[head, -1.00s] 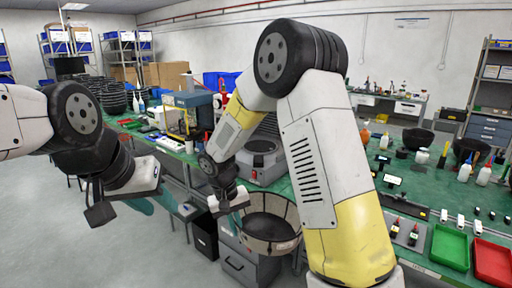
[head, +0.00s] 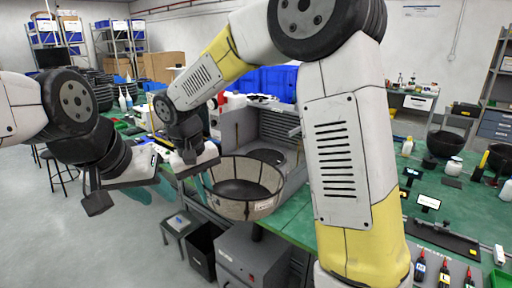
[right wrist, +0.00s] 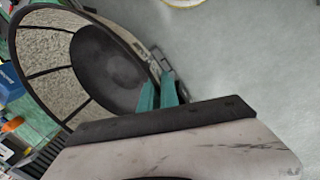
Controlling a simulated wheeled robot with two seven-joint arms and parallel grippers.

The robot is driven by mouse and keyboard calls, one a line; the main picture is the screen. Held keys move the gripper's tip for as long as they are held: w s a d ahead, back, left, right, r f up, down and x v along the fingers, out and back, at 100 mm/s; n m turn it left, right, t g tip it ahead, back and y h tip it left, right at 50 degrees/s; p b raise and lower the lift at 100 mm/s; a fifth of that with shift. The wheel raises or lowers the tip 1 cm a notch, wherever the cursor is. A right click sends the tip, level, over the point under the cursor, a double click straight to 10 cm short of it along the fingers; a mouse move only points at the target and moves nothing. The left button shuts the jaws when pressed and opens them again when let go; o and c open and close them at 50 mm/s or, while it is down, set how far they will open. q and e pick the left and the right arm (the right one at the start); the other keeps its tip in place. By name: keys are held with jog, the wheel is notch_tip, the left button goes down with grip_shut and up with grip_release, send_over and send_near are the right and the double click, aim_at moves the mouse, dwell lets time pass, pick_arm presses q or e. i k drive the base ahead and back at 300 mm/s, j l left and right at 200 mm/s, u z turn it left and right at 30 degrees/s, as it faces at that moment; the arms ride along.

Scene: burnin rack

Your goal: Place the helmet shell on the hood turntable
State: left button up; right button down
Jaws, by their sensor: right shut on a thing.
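The helmet shell (head: 246,208) is a round, bowl-like piece with a mottled beige wall and dark inside, open side up. It also shows in the right wrist view (right wrist: 101,67). My right gripper (head: 203,178) is shut on its rim at the left side, with teal fingers (right wrist: 160,95) on the wall. The shell is in the air in front of the grey hood (head: 280,127). The hood turntable (head: 268,156) shows as a dark disc inside, behind the shell and partly hidden. My left gripper (head: 141,194) hangs at the left over the floor; its finger gap is unclear.
The green bench (head: 296,218) runs along the hood. A grey cabinet (head: 250,260), a black bin (head: 203,248) and a small stool (head: 178,224) stand below the shell. Black bowls (head: 442,143) and tools sit on the right bench. Floor at left is open.

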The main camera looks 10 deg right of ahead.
aim_at(265, 156)
jog(key=i, duration=1.1)
